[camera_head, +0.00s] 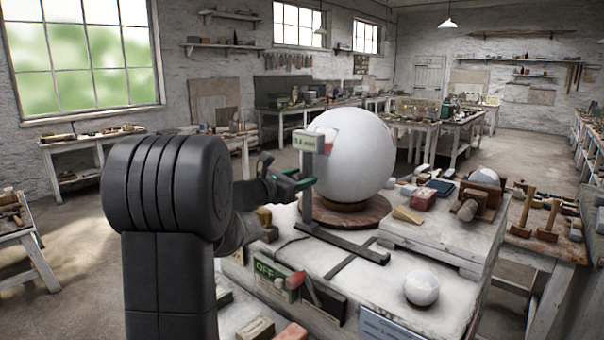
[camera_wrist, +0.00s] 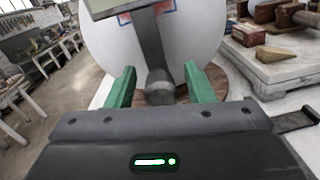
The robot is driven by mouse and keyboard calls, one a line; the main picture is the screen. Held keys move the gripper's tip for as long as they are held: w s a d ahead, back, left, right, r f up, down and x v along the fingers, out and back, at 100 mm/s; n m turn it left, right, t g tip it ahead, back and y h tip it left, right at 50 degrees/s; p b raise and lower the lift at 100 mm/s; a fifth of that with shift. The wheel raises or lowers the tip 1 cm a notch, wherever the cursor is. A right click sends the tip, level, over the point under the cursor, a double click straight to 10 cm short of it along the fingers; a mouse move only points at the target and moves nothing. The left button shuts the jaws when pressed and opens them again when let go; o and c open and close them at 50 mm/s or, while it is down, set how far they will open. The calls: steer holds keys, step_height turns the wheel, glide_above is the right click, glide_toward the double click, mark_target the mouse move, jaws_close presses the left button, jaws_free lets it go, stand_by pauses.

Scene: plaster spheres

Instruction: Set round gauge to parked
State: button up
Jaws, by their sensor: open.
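The gauge (camera_head: 308,205) is a grey upright post on an angled foot, with a small display box (camera_head: 308,142) on top whose reading is too small to be sure of. It stands in front of a large white sphere (camera_head: 355,160) on a round brown turntable (camera_head: 355,219). My gripper (camera_head: 292,183) has green fingers and is at the post, below the display. In the wrist view my open fingers (camera_wrist: 158,90) stand either side of the dark post (camera_wrist: 152,50) and its round grey collar. I cannot tell whether either finger touches it.
An OFF sign (camera_head: 265,268) and a red-handled lever (camera_head: 295,280) are on the bench front. A small white sphere (camera_head: 421,288) sits on the bench at right. A stone slab (camera_head: 440,235) carries a wooden wedge (camera_head: 407,214) and a brick-red block (camera_head: 423,198).

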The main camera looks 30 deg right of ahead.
steer(key=shift+d, duration=0.5)
jaws_close()
steer(key=s+d+b, duration=0.2)
steer(key=s+b, duration=0.4)
steer(key=s, duration=0.3)
steer(key=s+d+b, duration=0.3)
steer(key=s+b, duration=0.4)
steer(key=s, duration=0.3)
steer(key=shift+s+d, duration=0.2)
steer(key=shift+d, duration=0.1)
